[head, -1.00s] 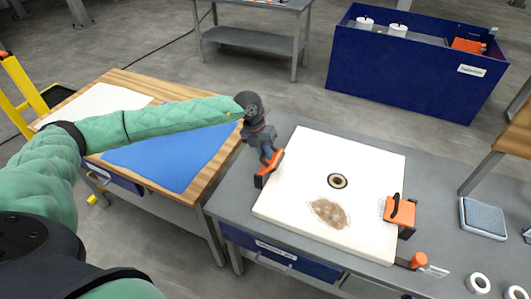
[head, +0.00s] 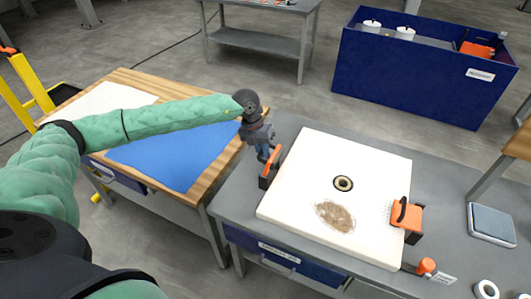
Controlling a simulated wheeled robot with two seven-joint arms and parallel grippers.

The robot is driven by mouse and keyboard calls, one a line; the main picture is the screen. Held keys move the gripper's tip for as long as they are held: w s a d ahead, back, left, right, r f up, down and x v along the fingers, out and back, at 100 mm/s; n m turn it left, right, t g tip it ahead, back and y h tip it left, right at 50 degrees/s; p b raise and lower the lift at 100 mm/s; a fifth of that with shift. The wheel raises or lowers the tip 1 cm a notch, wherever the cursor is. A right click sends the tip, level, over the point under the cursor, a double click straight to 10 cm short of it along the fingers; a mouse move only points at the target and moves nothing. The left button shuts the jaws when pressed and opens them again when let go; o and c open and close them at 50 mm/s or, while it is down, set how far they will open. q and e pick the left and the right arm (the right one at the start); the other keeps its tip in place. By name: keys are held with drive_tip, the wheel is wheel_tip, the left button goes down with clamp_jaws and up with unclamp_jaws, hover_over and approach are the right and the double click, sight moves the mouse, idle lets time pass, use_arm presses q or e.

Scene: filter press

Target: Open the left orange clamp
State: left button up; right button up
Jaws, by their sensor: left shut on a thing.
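The left orange clamp (head: 269,171) stands at the left edge of the white square plate (head: 300,205) on the grey table. Its orange part looks upright beside the plate's edge. My left gripper (head: 266,152) reaches down from above and is shut on the clamp's upper part. The gripper hides much of the clamp's handle, so its exact angle is hard to tell. A second orange clamp (head: 407,216) with a black handle sits at the plate's right edge. My right gripper is out of view.
The plate has a dark-ringed hole (head: 343,183) and a brown stain (head: 335,216). An orange-topped tool (head: 426,266) and a blue-grey pad (head: 491,222) lie to the right. A wooden table with a blue cloth (head: 180,158) stands left. A blue bin (head: 400,75) stands behind.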

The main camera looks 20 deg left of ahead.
use_arm(q)
drive_tip(key=shift+a, duration=0.2)
drive_tip(key=shift+a+f+b, duration=0.45)
drive_tip(key=shift+a+b, duration=0.15)
drive_tip(key=shift+a, duration=0.2)
drive_tip(key=o, duration=0.7)
drive_tip(key=shift+a+f, duration=0.1)
drive_tip(key=shift+a, duration=0.05)
